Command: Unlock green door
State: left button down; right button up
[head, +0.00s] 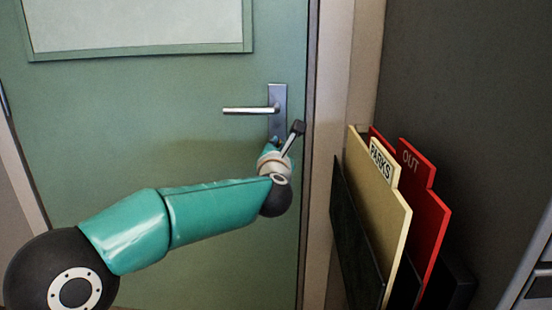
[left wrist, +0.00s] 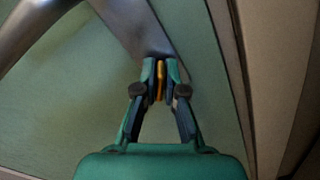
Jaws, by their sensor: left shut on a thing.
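The green door (head: 190,120) is closed in its frame. Its silver handle (head: 250,110) sits on a metal plate (head: 278,95) near the door's right edge; the plate also shows in the left wrist view (left wrist: 140,28). My left gripper (head: 277,145) is at the plate's lower end, below the handle. In the left wrist view, my left gripper (left wrist: 160,75) is shut on a thin gold-coloured key (left wrist: 160,80). The key points at the plate's lower end. The keyhole is hidden, so I cannot tell whether the key is in it. My right gripper is out of view.
A file holder with a tan folder (head: 380,220) marked PARKS and a red folder (head: 425,210) marked OUT stands right of the door frame (head: 330,110). A dark wall (head: 460,90) is behind it. The door's front is otherwise clear.

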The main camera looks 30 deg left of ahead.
pick_arm(q)
jog(key=shift+f+n, duration=0.3)
jog(key=shift+n, duration=0.2)
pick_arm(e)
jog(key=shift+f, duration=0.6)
pick_arm(q)
jog(key=shift+f+n+b, duration=0.15)
jog(key=shift+n+b, duration=0.45)
jog(key=shift+b, duration=0.5)
jog(key=n+b, duration=0.2)
jog(key=shift+w+n+b, duration=0.1)
jog(key=shift+n+b, duration=0.2)
jog(key=shift+b, duration=0.05)
jog(key=shift+n+b, duration=0.85)
jog(key=shift+n, duration=0.35)
jog(key=shift+r, duration=0.2)
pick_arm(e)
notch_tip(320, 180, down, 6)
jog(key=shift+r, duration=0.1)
